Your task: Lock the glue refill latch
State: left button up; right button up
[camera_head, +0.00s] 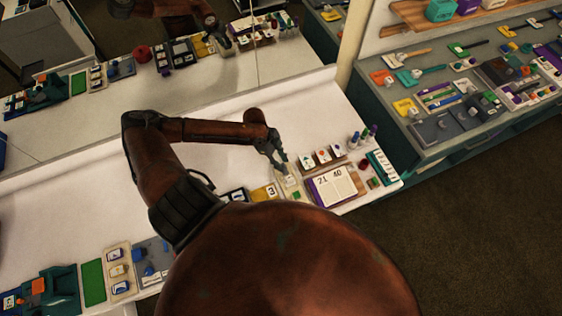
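My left gripper (279,160) is at the end of the reddish-brown arm that comes in from the left. It points down over a small pale, partly see-through fixture (289,184) on the white counter. The fingers are small and dark here, and I cannot tell whether they are open or shut, or whether they touch the fixture. I cannot make out a glue refill latch for certain; the pale fixture may carry it, but its parts are too small to read. My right gripper is not in view.
A calendar-like board (334,186) reading "21 40" and bottles (363,135) stand right of the gripper. A yellow tile (264,193) lies left of it. A mirror (190,95) stands along the counter's back. A grey side table (478,90) holds many props.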

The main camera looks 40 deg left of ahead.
pick_arm(q)
jog(key=c, duration=0.6)
grip_shut()
jog(key=shift+s, duration=0.1)
jog(key=shift+s+d+r+p, duration=0.1)
jog(key=shift+s+d+p, duration=0.35)
jog(key=shift+d+p, duration=0.45)
jog(key=o, duration=0.7)
grip_release()
jog(key=shift+o, duration=0.3)
